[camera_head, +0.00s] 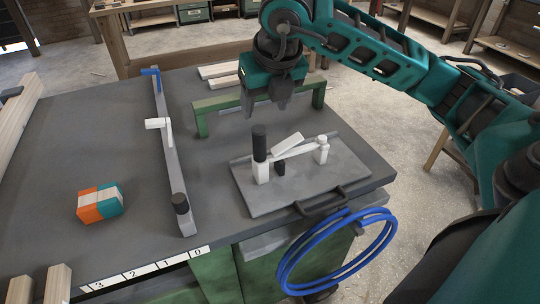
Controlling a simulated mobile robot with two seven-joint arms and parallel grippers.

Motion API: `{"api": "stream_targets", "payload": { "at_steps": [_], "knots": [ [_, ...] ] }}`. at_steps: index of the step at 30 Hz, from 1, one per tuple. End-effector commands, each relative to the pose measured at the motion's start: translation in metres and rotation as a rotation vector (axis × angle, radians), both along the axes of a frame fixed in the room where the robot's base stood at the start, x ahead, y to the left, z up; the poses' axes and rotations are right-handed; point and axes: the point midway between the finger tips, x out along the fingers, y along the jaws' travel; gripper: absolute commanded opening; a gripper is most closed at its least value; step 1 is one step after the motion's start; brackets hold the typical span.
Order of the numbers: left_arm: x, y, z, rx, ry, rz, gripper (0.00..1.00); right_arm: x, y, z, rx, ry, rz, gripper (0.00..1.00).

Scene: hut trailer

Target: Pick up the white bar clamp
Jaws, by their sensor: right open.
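A white bar clamp (300,150) with a black upright handle lies on a grey tray (262,203) on the table. Its white bar runs from the handle end at left to a white upright end piece at right. My right gripper (266,101) hangs above and behind the clamp, fingers pointing down, open and empty. It is apart from the clamp. A small black piece stands under the bar. My left gripper is not in view.
A long grey bar (172,140) with a blue end, white slider and black handle lies left of the tray. A green frame (225,101) stands behind the clamp. An orange, white and teal block (100,203) sits at left. A blue hose coil (330,233) hangs at front right.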

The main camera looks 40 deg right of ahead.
Motion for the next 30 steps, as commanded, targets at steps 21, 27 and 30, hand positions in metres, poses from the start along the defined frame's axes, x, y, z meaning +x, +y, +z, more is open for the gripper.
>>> {"api": "stream_targets", "payload": {
  "at_steps": [21,27,30],
  "knots": [
    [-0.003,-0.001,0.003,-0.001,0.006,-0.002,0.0,0.037,-0.011,-0.091,0.002,0.008,0.003,0.62],
    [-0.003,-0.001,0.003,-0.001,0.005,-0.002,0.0,0.046,-0.013,-0.112,0.003,0.004,0.004,0.62],
    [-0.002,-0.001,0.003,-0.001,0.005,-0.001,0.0,0.047,-0.013,-0.114,0.002,0.005,0.005,0.62]
  ]
}}
